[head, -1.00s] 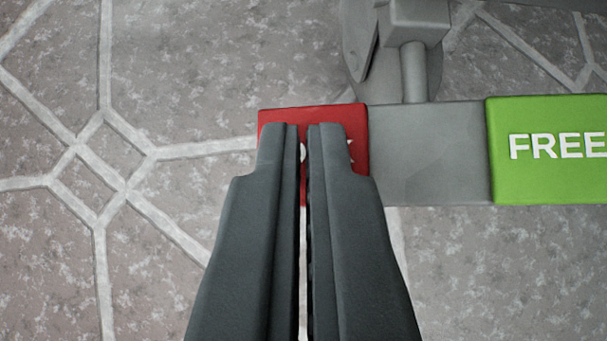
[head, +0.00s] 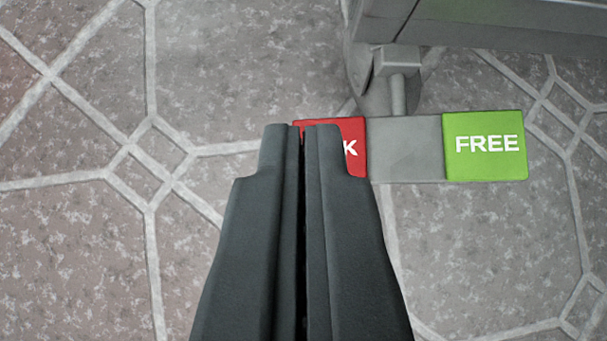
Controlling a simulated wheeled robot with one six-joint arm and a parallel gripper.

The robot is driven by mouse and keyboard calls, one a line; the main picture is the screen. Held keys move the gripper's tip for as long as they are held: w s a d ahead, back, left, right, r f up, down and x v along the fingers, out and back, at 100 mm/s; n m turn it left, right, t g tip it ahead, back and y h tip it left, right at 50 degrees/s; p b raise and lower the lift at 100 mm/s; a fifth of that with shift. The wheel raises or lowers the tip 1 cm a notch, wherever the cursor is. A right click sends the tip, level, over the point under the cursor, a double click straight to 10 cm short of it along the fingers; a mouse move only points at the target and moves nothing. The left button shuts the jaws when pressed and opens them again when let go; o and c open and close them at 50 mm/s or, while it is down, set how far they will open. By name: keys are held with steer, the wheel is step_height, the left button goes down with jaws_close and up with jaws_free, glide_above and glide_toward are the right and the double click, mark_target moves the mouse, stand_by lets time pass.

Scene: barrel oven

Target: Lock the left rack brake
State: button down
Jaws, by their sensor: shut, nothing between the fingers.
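The rack brake is a grey bar (head: 405,147) with a red pad (head: 350,135) at its left end and a green pad (head: 484,145) at its right end. The green pad reads FREE. The red pad is partly hidden behind my fingers, and only a letter K shows on it. My gripper (head: 302,130) is shut and empty, with its fingertips over the left part of the red pad in the picture. I cannot tell whether the tips touch the pad. The pedal's tilt is also hard to tell from here.
A grey caster bracket (head: 375,75) and post stand behind the bar, under the grey rack frame (head: 510,25) at the top right. The tiled floor (head: 80,250) with pale lines is clear to the left and in front.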

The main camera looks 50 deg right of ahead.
steer(key=a+v, duration=0.1)
steer(key=v, duration=0.7)
steer(key=shift+w, duration=0.15)
